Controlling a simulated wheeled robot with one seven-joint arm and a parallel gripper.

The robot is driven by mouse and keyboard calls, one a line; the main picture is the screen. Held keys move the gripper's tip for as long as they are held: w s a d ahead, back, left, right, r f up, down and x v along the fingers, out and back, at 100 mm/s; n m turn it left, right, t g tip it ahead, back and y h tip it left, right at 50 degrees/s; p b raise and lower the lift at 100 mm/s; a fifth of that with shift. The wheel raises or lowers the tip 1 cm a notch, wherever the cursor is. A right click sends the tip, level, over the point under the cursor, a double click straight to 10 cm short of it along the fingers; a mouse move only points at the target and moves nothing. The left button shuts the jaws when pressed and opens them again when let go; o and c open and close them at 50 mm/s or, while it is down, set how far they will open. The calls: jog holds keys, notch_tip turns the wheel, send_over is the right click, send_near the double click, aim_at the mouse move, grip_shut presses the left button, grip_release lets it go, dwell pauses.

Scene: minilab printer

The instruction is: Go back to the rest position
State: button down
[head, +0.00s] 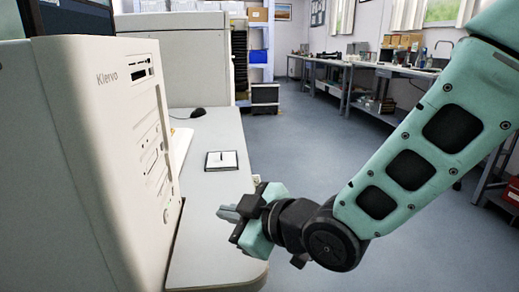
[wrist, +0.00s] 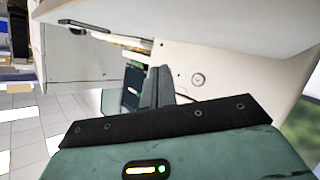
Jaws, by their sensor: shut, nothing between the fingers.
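My gripper (head: 229,214) is at the end of my teal arm, in the middle of the head view. It hangs over the front part of the grey table, to the right of the white Kiervo printer (head: 100,150). Its fingers point left toward the printer's front panel and look apart from it. In the wrist view the gripper's grey fingers (wrist: 156,88) are shut together with nothing held. The printer's pale panel with a round button (wrist: 198,79) is close beside them in that view.
The grey table (head: 215,185) runs back along the printer. A small square pad (head: 221,161) and a black mouse (head: 197,113) lie on it. Another white machine (head: 190,60) stands behind. Open blue-grey floor (head: 300,150) lies to the right, with benches (head: 345,75) along the far wall.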

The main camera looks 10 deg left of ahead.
jog(key=w+d+f+m+h, duration=0.2)
jog(key=w+d+m+h, duration=0.15)
jog(key=d, duration=0.65)
jog(key=w+d+f+m+h, duration=0.2)
jog(key=w+d+m+h, duration=0.15)
jog(key=d, duration=0.75)
jog(key=s+d+f+m+g+h, duration=0.1)
jog(key=s+d+m+h, duration=0.2)
jog(key=d, duration=0.4)
jog(key=s+d+m+g, duration=0.2)
jog(key=s+d+m, duration=0.15)
jog(key=d, duration=0.35)
jog(key=s+d+f+m+g+h, duration=0.1)
jog(key=s+d+m+h, duration=0.2)
jog(key=d, duration=0.4)
jog(key=s+a+r+n+g+y, duration=0.25)
jog(key=s+a+n, duration=0.45)
jog(key=s+a, duration=0.95)
notch_tip(320, 180, up, 26)
jog(key=w+a+p, duration=0.1)
jog(key=p, duration=2.5)
jog(key=shift+w+a+g+h, duration=0.2)
jog(key=shift+g+h, duration=0.15)
jog(key=shift+g, duration=0.1)
jog(key=shift+f, duration=0.15)
